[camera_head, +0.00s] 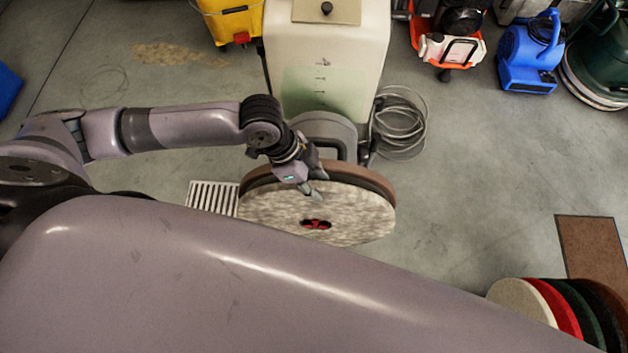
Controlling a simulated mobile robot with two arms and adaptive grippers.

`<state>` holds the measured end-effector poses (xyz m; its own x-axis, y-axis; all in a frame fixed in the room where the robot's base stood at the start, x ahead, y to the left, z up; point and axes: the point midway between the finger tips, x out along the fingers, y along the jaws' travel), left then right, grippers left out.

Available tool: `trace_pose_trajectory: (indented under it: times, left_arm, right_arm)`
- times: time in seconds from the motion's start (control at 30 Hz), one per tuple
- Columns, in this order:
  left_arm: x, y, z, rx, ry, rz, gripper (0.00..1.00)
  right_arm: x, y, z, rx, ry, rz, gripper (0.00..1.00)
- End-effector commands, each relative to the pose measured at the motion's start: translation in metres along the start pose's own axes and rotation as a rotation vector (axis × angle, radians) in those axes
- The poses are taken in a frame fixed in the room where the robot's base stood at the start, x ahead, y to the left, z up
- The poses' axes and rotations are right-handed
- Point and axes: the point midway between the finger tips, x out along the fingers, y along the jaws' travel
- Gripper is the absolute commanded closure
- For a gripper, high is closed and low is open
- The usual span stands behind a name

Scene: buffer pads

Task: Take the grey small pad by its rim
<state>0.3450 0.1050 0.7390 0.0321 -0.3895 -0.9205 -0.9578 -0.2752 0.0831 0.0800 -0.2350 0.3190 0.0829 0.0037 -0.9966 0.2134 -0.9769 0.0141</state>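A round, mottled grey-beige pad (350,212) with a red and black centre faces me. It is tilted against a thicker brown disc (372,180) at the front of a pale upright machine. One finger lies over the pad's face and the other is by the brown disc's edge. I cannot tell whether the fingers are closed on the pad or only around its rim. My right gripper is not in view.
The pale machine (345,60) stands behind the pad, with coiled cable (402,125) to its right. A floor grate (212,198) lies left of the pad. Several upright pads, cream (515,300) and red (562,310) among them, stand lower right by a brown mat (590,245).

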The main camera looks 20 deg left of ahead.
Motion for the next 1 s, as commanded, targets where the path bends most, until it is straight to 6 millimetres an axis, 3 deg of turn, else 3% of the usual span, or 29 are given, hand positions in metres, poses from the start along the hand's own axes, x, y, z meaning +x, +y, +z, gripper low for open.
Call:
trace_pose_trajectory:
  times: [0.2,0.67,1.0]
  left_arm:
    - [0.0001,0.0000,0.0001,0.000,0.000,0.000,0.70]
    - [-0.0003,-0.0001,0.0002,0.000,0.000,0.000,1.00]
    - [-0.0013,0.0020,-0.0005,0.000,0.000,0.001,1.00]
  right_arm:
    - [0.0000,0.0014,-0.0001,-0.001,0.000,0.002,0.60]
    - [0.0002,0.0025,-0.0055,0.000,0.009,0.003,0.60]
    - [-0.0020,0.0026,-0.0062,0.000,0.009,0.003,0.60]
